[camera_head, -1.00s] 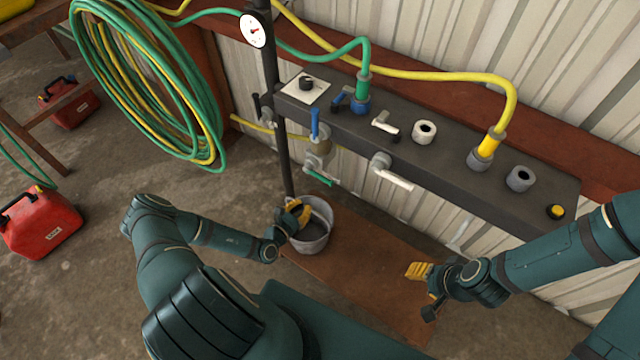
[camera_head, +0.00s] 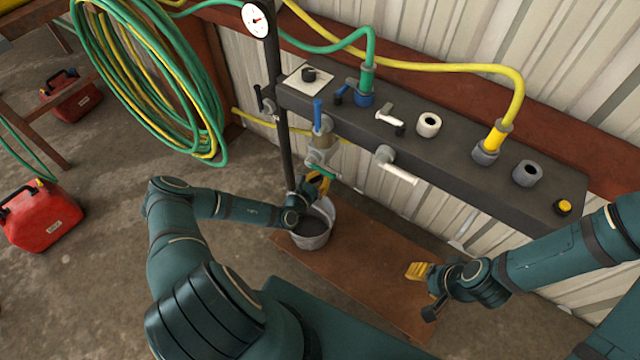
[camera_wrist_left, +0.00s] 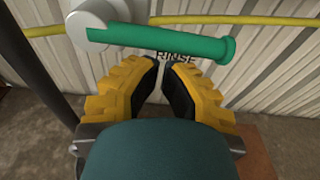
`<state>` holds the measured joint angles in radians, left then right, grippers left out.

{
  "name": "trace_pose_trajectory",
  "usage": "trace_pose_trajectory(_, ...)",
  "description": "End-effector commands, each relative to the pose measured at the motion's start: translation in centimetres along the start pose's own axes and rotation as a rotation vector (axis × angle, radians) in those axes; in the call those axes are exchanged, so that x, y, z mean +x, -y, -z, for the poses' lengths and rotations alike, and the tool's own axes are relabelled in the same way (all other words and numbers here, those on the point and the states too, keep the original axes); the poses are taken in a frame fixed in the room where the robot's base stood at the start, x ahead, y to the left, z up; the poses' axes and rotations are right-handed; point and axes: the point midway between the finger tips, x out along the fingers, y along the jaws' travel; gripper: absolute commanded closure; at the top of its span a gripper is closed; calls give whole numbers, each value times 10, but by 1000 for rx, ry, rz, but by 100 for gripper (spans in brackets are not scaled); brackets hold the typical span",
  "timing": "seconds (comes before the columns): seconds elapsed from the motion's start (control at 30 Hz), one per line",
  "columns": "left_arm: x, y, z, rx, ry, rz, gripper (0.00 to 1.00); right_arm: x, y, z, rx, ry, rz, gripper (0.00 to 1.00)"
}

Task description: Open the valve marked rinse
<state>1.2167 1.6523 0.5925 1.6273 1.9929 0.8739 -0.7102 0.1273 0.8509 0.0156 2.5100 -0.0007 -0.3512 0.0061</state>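The valve with the green lever handle (camera_head: 324,170) sits on the pipe below the dark manifold's left part. In the left wrist view the green handle (camera_wrist_left: 175,44) lies nearly level, with the word RINSE on the wall just below it. My left gripper (camera_head: 320,184) is just below this handle. In its wrist view the yellow fingers of the left gripper (camera_wrist_left: 163,65) have a gap between their tips, empty, with the handle beyond them. My right gripper (camera_head: 420,275) is low at the right, far from the valve; its finger gap is unclear.
A blue-handled valve (camera_head: 318,115) sits just above the green one, and a white-handled valve (camera_head: 398,172) to its right. A bucket (camera_head: 313,235) stands below my left gripper. The dark manifold (camera_head: 455,160) and black post (camera_head: 275,80) are close by.

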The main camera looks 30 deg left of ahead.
Motion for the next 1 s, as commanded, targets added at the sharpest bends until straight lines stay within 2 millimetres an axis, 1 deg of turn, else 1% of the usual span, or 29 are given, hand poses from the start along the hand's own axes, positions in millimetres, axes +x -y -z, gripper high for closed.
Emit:
trace_pose_trajectory(0.03,-1,0,-4,-1,0,0,100,-1,0,0,0,-1,0,53)
trace_pose_trajectory(0.17,-3,0,-8,0,0,0,100,-1,0,1,0,-2,0,53)
trace_pose_trajectory(0.57,-3,0,-8,-4,0,1,100,-1,0,1,1,-2,0,53)
trace_pose_trajectory(1.0,-4,2,-12,-78,0,12,100,-6,2,3,2,-7,-1,53)
